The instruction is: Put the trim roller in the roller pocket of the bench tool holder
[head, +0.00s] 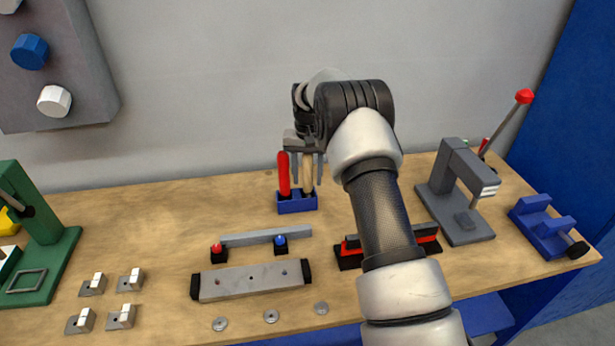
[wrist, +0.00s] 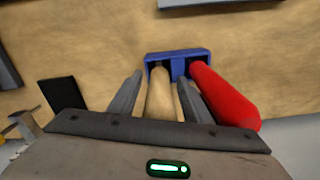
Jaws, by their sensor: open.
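The blue bench tool holder (head: 297,203) stands on the bench near the back wall; it also shows in the wrist view (wrist: 207,54). A pale wooden-handled tool (head: 308,171), which looks like the trim roller, stands with its lower end in the holder's right side in the head view. In the wrist view its handle (wrist: 160,98) lies between my fingers, its end at the holder's left pocket. My gripper (head: 307,178) is open around the handle, with gaps on both sides in the wrist view (wrist: 160,80). The roller's working end is hidden.
A red-handled tool (head: 284,174) stands in the holder close beside my finger. A grey bar (head: 252,237) and a grey plate fixture (head: 252,280) lie in front. A grey press (head: 458,195) stands right. Bare bench lies left of the holder.

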